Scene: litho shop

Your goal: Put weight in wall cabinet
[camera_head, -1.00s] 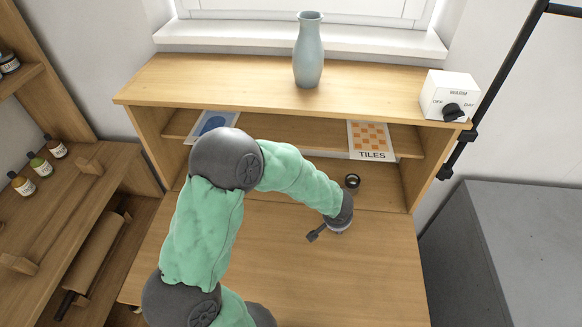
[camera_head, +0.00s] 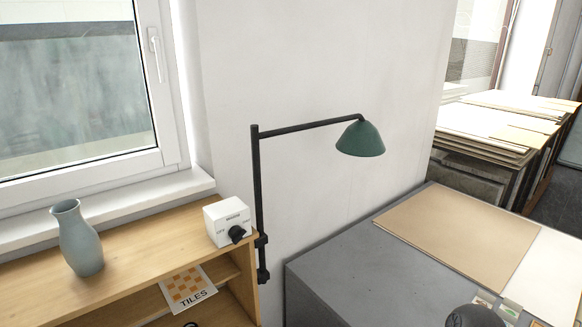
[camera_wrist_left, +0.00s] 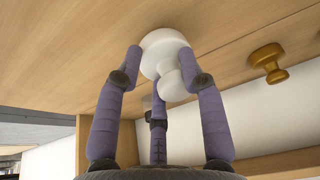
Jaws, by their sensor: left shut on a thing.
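In the left wrist view, the three fingers of my left gripper (camera_wrist_left: 160,80) are closed around a white knob-shaped thing (camera_wrist_left: 162,48) with a round disc and a smaller rounded end. The disc is against or very near a wooden surface (camera_wrist_left: 90,62). I cannot tell whether this white thing is the weight or a fixed knob. A brass knob-shaped thing (camera_wrist_left: 267,62) is on the same wood, to the right and apart from the fingers. My left gripper is outside the head view. No wall cabinet can be made out in the head view. My right gripper is not seen.
The wooden desk top shelf (camera_head: 130,260) holds a grey-blue vase (camera_head: 78,238) and a white dial box (camera_head: 228,221). A green lamp (camera_head: 360,139) reaches out along the wall. A grey cabinet (camera_head: 335,272) with a tan board (camera_head: 460,235) stands at right.

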